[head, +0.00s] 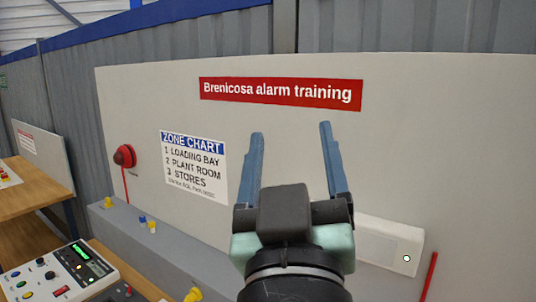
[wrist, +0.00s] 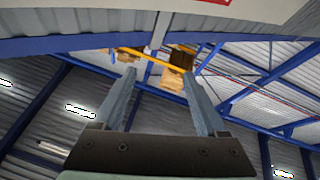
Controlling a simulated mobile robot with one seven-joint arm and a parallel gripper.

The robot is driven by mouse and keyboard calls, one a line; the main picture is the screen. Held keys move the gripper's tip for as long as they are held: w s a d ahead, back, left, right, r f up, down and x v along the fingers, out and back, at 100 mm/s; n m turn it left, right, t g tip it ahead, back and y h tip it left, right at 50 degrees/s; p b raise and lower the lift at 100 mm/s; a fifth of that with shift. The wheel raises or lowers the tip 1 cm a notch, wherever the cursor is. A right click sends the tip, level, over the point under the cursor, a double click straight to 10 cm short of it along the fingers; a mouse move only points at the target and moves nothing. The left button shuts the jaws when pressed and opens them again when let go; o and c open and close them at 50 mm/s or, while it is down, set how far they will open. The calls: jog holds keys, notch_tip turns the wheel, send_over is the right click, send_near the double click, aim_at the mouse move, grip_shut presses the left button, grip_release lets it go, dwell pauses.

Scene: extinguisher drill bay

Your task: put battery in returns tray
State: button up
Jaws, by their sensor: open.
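My gripper (head: 289,160) is raised in front of the white training board (head: 380,150) in the head view, its two blue fingers spread apart with nothing between them. In the wrist view my gripper (wrist: 162,90) is also open and empty, pointing up toward the roof. I cannot make out a battery or a returns tray in either view.
A control panel (head: 60,275) with a lit green display sits at lower left. Small yellow and blue pieces lie on a grey ledge (head: 180,240). A red alarm bell (head: 125,156) and a white box (head: 385,245) with a green light are on the board. A wooden table (head: 28,197) stands at left.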

jog(key=s+a+r+m+t+y, duration=0.1)
jog(key=s+a+r+m+t, duration=0.1)
jog(key=s+r+t, duration=0.2)
jog(key=s+r, duration=0.3)
jog(key=r, duration=0.2)
jog(key=shift+s+a+r, duration=0.2)
jog(key=shift+r, duration=0.15)
